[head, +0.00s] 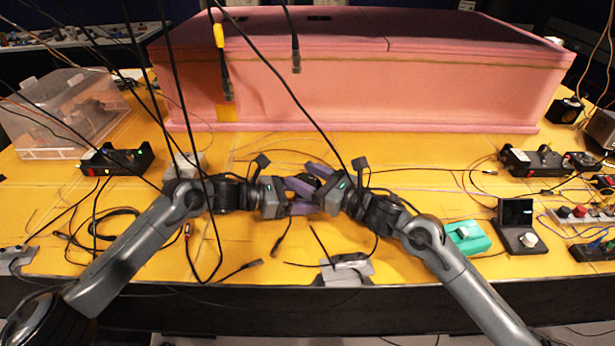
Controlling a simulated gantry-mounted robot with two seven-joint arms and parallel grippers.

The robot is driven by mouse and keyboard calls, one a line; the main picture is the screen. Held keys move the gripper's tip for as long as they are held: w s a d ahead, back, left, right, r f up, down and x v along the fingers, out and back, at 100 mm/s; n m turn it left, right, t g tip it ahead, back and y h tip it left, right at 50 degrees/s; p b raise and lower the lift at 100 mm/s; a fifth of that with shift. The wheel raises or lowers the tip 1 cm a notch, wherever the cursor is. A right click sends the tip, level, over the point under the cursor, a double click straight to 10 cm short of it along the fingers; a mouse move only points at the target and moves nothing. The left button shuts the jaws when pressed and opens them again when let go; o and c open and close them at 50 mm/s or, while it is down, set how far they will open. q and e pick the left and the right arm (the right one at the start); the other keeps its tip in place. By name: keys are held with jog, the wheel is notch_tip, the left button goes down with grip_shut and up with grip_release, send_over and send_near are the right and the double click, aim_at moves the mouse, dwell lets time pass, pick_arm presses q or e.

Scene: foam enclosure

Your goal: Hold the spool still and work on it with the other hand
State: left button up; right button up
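My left gripper (297,189) and my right gripper (313,187) meet over the middle of the yellow table (130,212), with their purple fingers crossing close together. No spool can be made out; if one is between the fingers, it is hidden or too small to see. The overlapping fingers keep me from telling how far either gripper is open or whether it holds anything.
A pink foam block (350,90) spans the back. A clear plastic bin (70,110) stands at the left. A teal box (467,237) and a dark device with a knob (519,225) sit at the right. Loose cables cross the table and hang in front.

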jog(key=c, duration=0.9)
jog(key=shift+m+t+h, duration=1.4)
jog(key=shift+t+h, duration=0.1)
jog(key=shift+t, duration=0.1)
jog(key=shift+c, duration=0.2)
jog(key=shift+m+t+h, duration=0.8)
jog(key=shift+m+h, duration=0.1)
jog(key=shift+h, duration=0.3)
jog(key=o, duration=1)
jog(key=shift+s+d, duration=0.1)
jog(key=v, duration=1.1)
jog(key=shift+s+d, duration=0.25)
jog(key=shift+s, duration=0.05)
